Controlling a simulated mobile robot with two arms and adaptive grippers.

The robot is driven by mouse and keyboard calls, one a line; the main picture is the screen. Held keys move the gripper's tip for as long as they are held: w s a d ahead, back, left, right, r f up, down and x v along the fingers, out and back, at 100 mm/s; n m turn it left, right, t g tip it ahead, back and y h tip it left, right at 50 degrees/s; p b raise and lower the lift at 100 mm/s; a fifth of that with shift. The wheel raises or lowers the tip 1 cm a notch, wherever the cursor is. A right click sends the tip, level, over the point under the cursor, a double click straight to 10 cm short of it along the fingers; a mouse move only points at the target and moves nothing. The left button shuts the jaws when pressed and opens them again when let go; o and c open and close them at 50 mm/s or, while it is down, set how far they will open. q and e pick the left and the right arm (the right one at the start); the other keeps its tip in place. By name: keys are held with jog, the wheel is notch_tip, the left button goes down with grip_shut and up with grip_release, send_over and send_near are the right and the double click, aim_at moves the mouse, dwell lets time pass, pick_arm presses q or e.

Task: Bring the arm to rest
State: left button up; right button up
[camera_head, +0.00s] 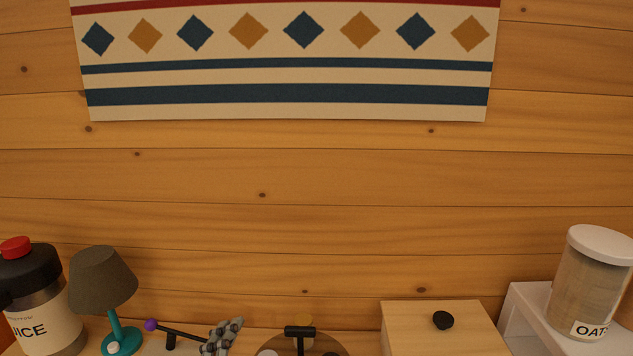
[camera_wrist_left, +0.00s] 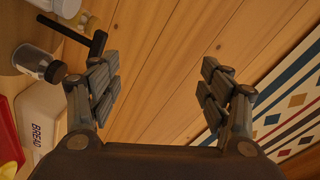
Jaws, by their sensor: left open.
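My left gripper (camera_wrist_left: 159,88) shows in the left wrist view, with its two dark grey ribbed fingers wide apart. Nothing is between the fingers, and wooden wall planks show through the gap. My right gripper is in neither view.
The head view shows a juice bottle (camera_head: 50,318), a lamp (camera_head: 103,280), a black handle (camera_head: 300,331), a wooden box (camera_head: 440,317) and an oats jar (camera_head: 590,285) along the bottom. A bread box (camera_wrist_left: 42,118) and a dark-lidded jar (camera_wrist_left: 36,62) lie left of the fingers. A patterned hanging (camera_head: 285,75) covers the upper wall.

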pick_arm(q)
jog(key=s+a+f+n+g+y, duration=0.1)
jog(key=s+a+f+n+g, duration=0.3)
jog(key=f, duration=0.4)
jog(key=s+a+f+n+g+y, duration=0.2)
jog(key=s+f+n+g, duration=0.15)
jog(key=s+f, duration=0.3)
jog(key=s+a+f+n+g+h, duration=0.1)
jog(key=s+f+n+g, duration=0.2)
jog(key=s, duration=0.4)
jog(key=s+a+f+n+g, duration=0.1)
jog(key=s+f+n+g, duration=0.15)
jog(key=s+f, duration=0.4)
notch_tip(320, 180, down, 28)
jog(key=s+g+b, duration=0.2)
jog(key=s+a+f+m+g, duration=0.1)
jog(key=s+a+f, duration=0.1)
jog(key=s+f, duration=1.4)
jog(key=shift+s+a+f+b, duration=0.2)
jog(key=shift+s+a+b, duration=0.15)
jog(key=shift+s+a, duration=0.1)
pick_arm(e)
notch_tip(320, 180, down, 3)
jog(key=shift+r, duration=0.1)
pick_arm(q)
jog(key=shift+c, duration=0.5)
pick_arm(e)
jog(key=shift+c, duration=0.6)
